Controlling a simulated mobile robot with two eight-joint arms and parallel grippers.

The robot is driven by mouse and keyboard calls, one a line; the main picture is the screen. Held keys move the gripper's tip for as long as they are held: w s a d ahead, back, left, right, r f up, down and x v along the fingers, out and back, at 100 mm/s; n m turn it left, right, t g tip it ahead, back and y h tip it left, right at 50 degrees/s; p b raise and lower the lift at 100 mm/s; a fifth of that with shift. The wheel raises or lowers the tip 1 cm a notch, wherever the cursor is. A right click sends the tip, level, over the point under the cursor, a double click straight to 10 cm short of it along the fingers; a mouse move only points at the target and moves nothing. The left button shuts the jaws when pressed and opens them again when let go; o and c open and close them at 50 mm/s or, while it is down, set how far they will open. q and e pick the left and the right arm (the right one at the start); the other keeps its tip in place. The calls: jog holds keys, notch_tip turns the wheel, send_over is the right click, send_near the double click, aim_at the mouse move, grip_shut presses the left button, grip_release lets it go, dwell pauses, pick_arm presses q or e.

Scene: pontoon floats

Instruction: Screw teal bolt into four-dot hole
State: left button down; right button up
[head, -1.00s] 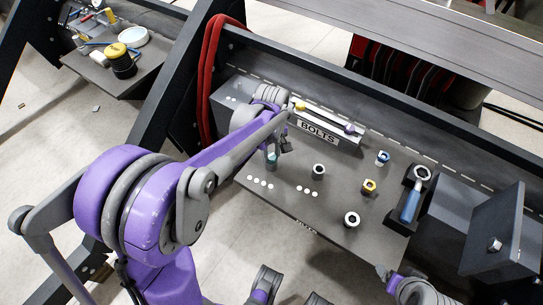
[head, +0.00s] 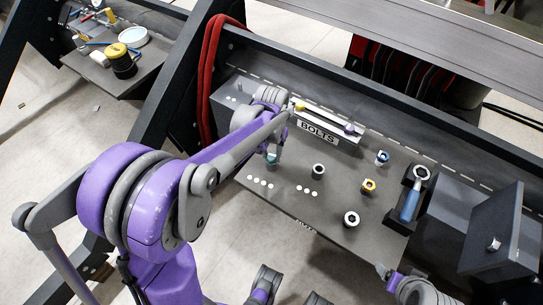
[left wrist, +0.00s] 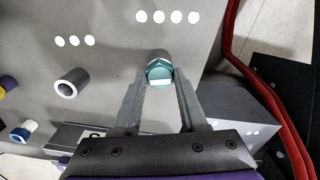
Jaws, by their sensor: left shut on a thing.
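The teal bolt (left wrist: 160,73) sits between the fingertips of my left gripper (left wrist: 158,88) in the left wrist view, with its head toward the camera. My left gripper (head: 274,153) is shut on it. The bolt stands at a grey collar just beside the row of four white dots (left wrist: 167,17). The bolt covers the four-dot hole, so its depth cannot be told. In the head view the teal bolt (head: 271,161) shows below the gripper, near the four dots (head: 260,183). My right gripper (head: 384,271) is at the lower right, its jaws too small to tell.
An empty collar (head: 318,171) stands by three dots (head: 308,192). Another open collar (head: 351,219) is nearer the board's front edge. A yellow bolt (head: 369,186) and a blue bolt (head: 383,157) are to the right. The BOLTS rack (head: 319,132) and a blue-handled tool (head: 410,205) are close by.

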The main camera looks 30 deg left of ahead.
pick_arm(q)
jog(key=m, duration=0.9)
jog(key=c, duration=0.6)
grip_release()
jog(key=shift+o, duration=0.2)
